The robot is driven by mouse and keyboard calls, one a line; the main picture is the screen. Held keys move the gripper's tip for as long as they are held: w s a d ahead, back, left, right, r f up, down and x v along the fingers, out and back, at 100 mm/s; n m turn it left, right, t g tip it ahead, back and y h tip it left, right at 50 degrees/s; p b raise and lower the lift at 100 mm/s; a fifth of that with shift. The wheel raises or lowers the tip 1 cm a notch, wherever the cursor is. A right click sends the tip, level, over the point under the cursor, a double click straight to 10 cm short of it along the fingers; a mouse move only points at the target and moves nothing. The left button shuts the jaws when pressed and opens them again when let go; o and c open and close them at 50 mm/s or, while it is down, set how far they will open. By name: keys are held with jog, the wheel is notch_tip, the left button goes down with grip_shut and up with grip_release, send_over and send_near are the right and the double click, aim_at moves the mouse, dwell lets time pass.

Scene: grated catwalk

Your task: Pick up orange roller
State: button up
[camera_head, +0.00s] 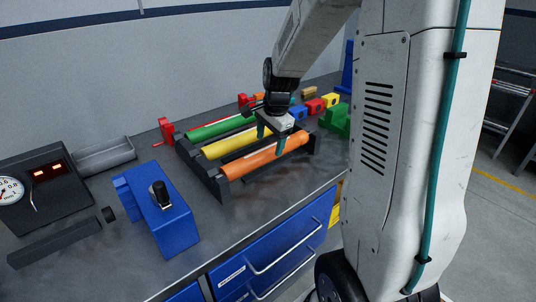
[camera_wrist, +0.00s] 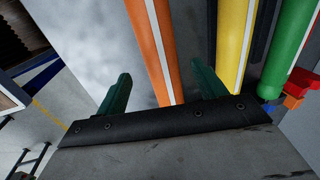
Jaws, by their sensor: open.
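The orange roller (camera_head: 265,158) lies in a dark rack (camera_head: 214,184) on the workbench, nearest the bench's front edge. It also shows in the wrist view (camera_wrist: 146,45), with a white stripe along it. My gripper (camera_head: 273,140) is above the orange roller, toward its right half. In the wrist view my gripper (camera_wrist: 160,85) has its two green fingers wide apart, one on each side of the orange roller. The gripper is open and holds nothing. I cannot tell whether a finger touches the roller.
A yellow roller (camera_head: 229,145) and a green roller (camera_head: 222,126) lie behind the orange one in the rack. A blue vise-like block (camera_head: 165,222) and a gauge box (camera_head: 40,185) stand on the left. Coloured blocks (camera_head: 315,106) and a green part (camera_head: 336,119) stand at the right.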

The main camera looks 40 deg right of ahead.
aim_at(268, 148)
jog(key=f, duration=0.2)
jog(key=w+f, duration=0.1)
jog(key=f, duration=0.2)
jog(key=shift+w+f, duration=0.1)
jog(key=shift+f, duration=0.05)
jog(key=c, duration=1.5)
jog(key=shift+r, duration=0.6)
jog(key=r, duration=0.1)
jog(key=s+r, duration=0.1)
jog(key=shift+d+r, duration=0.15)
jog(key=shift+r, duration=0.2)
jog(key=s, duration=0.5)
jog(key=s+d+r, duration=0.1)
jog(key=s, duration=0.4)
jog(key=s+d, duration=0.1)
jog(key=s, duration=0.4)
jog(key=shift+r, duration=0.15)
